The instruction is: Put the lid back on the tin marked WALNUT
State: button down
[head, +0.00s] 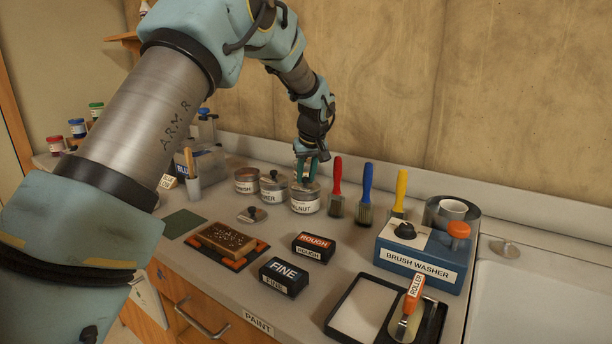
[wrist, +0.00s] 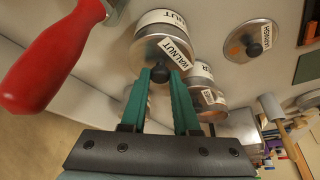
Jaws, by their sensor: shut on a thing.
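The tin marked WALNUT (head: 305,206) stands upright at the back of the counter. It also shows in the wrist view (wrist: 160,18), its label partly cut off. My gripper (head: 306,180) is directly above it, pointing down. In the wrist view my gripper's green fingers (wrist: 160,74) are shut on the black knob of a silver lid (wrist: 150,52), which carries a WALNUT label. The lid lies over the tin's mouth, roughly level; I cannot tell whether it is seated or slightly above the rim.
Another tin (head: 272,188) with a knobbed lid and an open tin (head: 246,181) stand to the left. A loose lid (head: 252,214) lies in front; its wrist-view label (wrist: 268,36) reads VARNISH. A red-handled brush (head: 337,180) stands close on the right.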

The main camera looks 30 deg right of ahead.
jog(key=shift+f, duration=0.1)
dwell(0.8)
jog(key=c, duration=0.6)
grip_release()
jog(key=shift+o, duration=0.5)
jog(key=o, duration=0.4)
jog(key=shift+r+p, duration=2.1)
jog(key=shift+r, duration=1.45)
jog(key=shift+c, duration=0.2)
